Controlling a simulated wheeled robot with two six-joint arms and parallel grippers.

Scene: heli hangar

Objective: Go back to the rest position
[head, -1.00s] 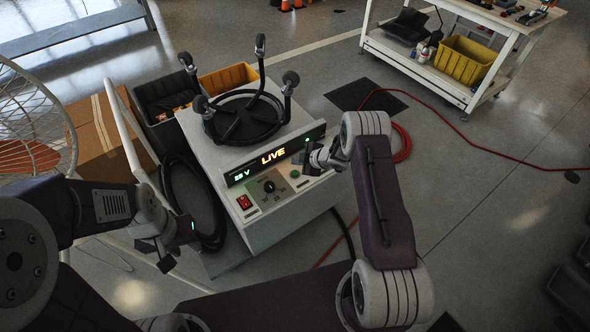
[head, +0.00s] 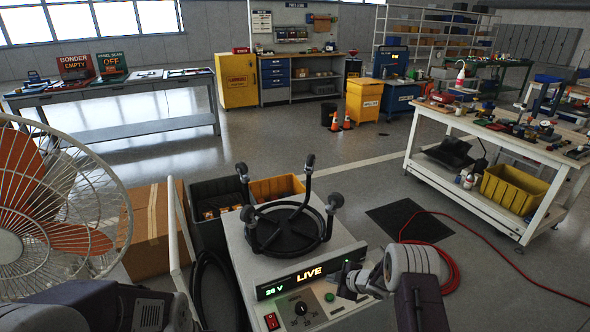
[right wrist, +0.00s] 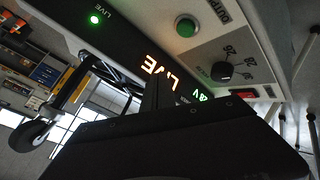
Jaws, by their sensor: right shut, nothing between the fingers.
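My right gripper (head: 347,281) is shut and empty, in front of the right part of the white power unit's (head: 345,252) front panel. In the right wrist view its dark body (right wrist: 180,145) covers part of the panel. I cannot tell whether it touches the panel. The display (head: 309,273) reads LIVE with a green voltage figure. A red switch (head: 271,321), a black knob (head: 301,308) and a green button (head: 329,297) sit below it. The green button also shows in the right wrist view (right wrist: 186,27). My left arm enters at the lower left; its gripper is out of the picture.
A caged fan (head: 60,205) stands close at left, beside a cardboard box (head: 152,225). A red hose (head: 490,240) runs over the floor at right, near a white workbench (head: 440,180). Open floor lies beyond the unit towards the orange cones (head: 346,122).

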